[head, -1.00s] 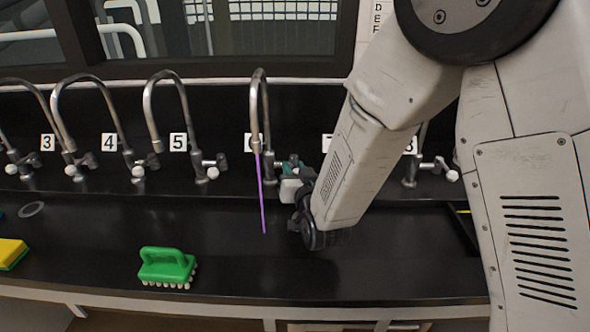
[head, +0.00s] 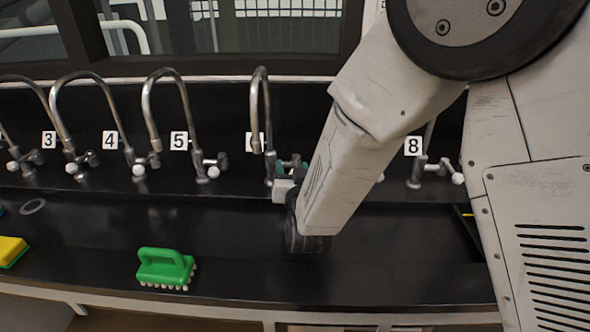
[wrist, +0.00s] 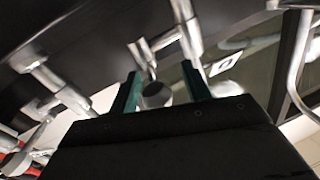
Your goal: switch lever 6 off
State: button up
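Tap 6 (head: 267,110) is a chrome gooseneck in front of its partly hidden number label (head: 249,142). No stream shows at its spout now. My gripper (head: 291,165) is at the right side of its base, and the gripper and arm hide most of the lever in the head view. In the wrist view my gripper (wrist: 160,80) has its two teal fingers apart, with a round lever knob (wrist: 155,96) between them. I cannot tell whether the fingers touch it.
Taps 3, 4 and 5 (head: 168,75) stand to the left. Tap 8 (head: 418,172) stands to the right, and my arm hides tap 7. A green brush (head: 166,268) and a yellow sponge (head: 11,251) lie on the black counter (head: 90,232).

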jog(key=v, duration=0.7)
jog(key=shift+s, duration=0.3)
jog(key=shift+d, duration=0.1)
